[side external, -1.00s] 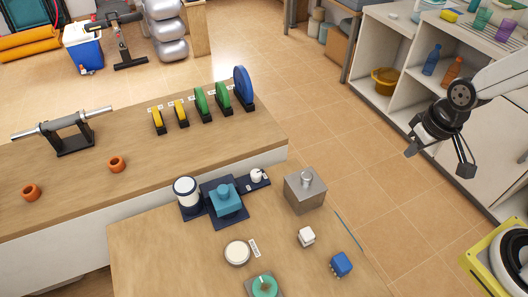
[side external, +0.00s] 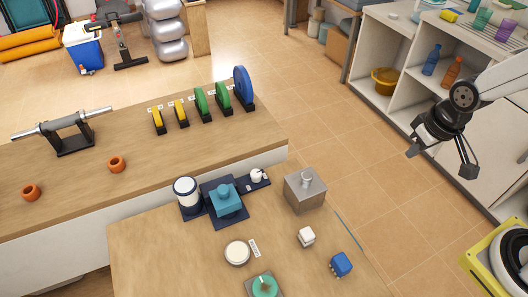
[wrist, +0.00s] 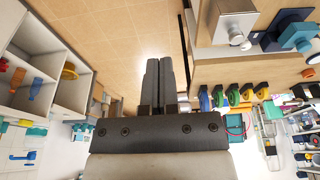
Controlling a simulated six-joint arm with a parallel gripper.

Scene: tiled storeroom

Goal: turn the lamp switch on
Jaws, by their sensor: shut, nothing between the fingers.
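No thing in view is clearly marked as the lamp switch, and I cannot tell which one it is. On the near wooden table are a metal box with a round knob on top (side external: 305,190), a round white disc (side external: 237,253) beside a small label, and a teal dial (side external: 264,286) at the bottom edge. The metal box also shows at the top of the wrist view (wrist: 232,22). My gripper (side external: 467,171) hangs in the air to the right of the table, apart from everything. In the wrist view its two fingers (wrist: 160,80) are together and empty.
A longer counter (side external: 70,190) lies behind, an open shelf (side external: 400,60) at right. Floor between is clear.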

